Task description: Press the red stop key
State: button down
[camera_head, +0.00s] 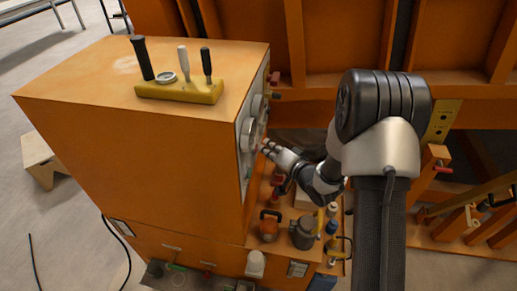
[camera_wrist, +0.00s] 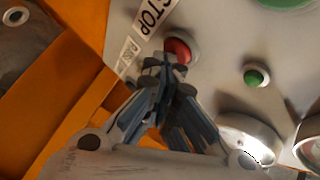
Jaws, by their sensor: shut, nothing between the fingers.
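The red stop key (camera_wrist: 179,50) is a round red button in a pale ring on the grey control panel (camera_wrist: 215,75). A white STOP label (camera_wrist: 154,18) is beside it. In the wrist view my gripper (camera_wrist: 168,62) is shut and empty, its fingertips overlapping the lower left part of the red key. I cannot tell whether they touch it. In the head view my gripper (camera_head: 266,146) points left at the panel (camera_head: 247,140) on the side of the orange cabinet (camera_head: 140,150). The red key is not discernible in the head view.
A small green button (camera_wrist: 255,76) and a larger green one are on the same panel. Round dials stand out from it. A yellow tool holder (camera_head: 180,91) stands on the cabinet top.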

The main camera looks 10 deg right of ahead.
jog(key=shift+s+d, duration=0.3)
jog(key=shift+d, duration=0.45)
jog(key=d, duration=0.1)
jog(key=s+d, duration=0.1)
jog(key=d, duration=0.2)
jog(key=shift+s+d+p, duration=0.3)
jog(key=shift+d, duration=0.1)
dwell(0.4)
jog(key=s+d+r+n+g+h, duration=0.1)
jog(key=s+d+r+g+h, duration=0.2)
jog(key=r, duration=0.4)
jog(key=s+d+r+n+h, duration=0.2)
jog(key=s+r+h, duration=0.3)
jog(key=r, duration=0.2)
jog(key=s+a+r+n+g, duration=0.1)
jog(key=s+a+g, duration=0.2)
jog(key=s, duration=1.1)
jog(key=s+a+r+n+g, duration=0.2)
jog(key=s+a+g, duration=0.1)
jog(key=s, duration=1)
jog(key=shift+s+a+y, duration=0.35)
jog(key=shift+a+y, duration=0.05)
jog(key=shift+a, duration=0.15)
